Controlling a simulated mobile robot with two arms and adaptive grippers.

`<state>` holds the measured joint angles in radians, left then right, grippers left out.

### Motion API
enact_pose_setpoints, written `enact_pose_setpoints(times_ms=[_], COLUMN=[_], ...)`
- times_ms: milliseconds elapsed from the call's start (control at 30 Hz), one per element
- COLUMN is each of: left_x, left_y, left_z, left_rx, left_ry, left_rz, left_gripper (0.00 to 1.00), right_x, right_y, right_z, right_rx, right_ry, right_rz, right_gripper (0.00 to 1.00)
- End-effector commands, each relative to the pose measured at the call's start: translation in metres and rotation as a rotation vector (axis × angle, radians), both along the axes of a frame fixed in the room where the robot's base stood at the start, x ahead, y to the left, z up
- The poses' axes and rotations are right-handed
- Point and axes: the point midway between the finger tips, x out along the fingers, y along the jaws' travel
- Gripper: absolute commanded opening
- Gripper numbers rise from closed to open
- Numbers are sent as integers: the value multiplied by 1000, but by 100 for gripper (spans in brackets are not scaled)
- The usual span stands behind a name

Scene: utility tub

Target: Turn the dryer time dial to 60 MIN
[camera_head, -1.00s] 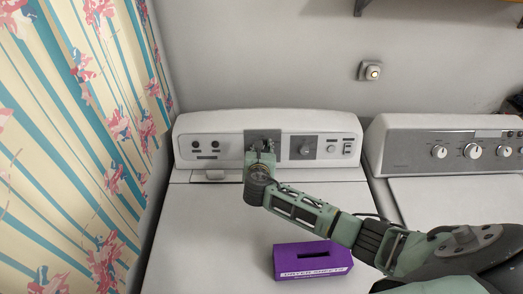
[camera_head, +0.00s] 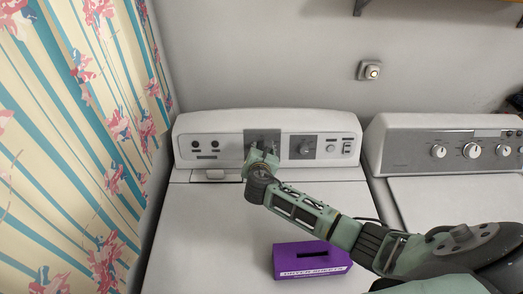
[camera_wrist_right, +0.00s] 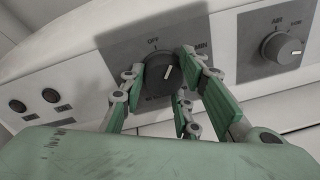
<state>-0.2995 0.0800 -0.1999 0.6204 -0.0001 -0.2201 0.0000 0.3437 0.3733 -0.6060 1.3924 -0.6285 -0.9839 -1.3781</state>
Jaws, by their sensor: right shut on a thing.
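The dryer time dial (camera_wrist_right: 160,76) is a dark round knob on a grey plate of the dryer panel. Its white pointer mark points up and slightly right in the right wrist view. "OFF" is printed above it; a label ending in "MIN" at upper right and one below are partly hidden by the fingers. My right gripper (camera_head: 262,152) is at the panel in the head view. In the wrist view its green fingers (camera_wrist_right: 163,80) are on both sides of the dial, shut on it. The dial is mostly hidden by the gripper in the head view. My left gripper is not in view.
A second knob (camera_head: 304,149) sits right of the dial, with small round buttons (camera_head: 216,151) to the left. A purple box (camera_head: 312,260) rests on the dryer top (camera_head: 215,245) below my right arm. Another white machine (camera_head: 455,188) stands at right; a patterned wall is at left.

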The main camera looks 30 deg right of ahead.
Motion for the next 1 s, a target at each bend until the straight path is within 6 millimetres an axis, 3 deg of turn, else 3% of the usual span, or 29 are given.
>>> enact_pose_setpoints(times_ms=[33,67,233,667,1000], left_x=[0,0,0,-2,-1], left_y=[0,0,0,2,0], left_z=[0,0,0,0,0], left_rx=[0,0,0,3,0], left_ry=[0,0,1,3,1], left_rz=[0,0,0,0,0], left_gripper=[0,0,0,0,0], right_x=[0,0,0,-8,-60], right_y=[5,5,5,6,36], right_z=[-1,-1,-1,3,29], right_rx=[6,6,5,0,5], right_ry=[0,0,0,0,0], right_rz=[10,10,8,6,9], right_gripper=[4,31,45,45,45])
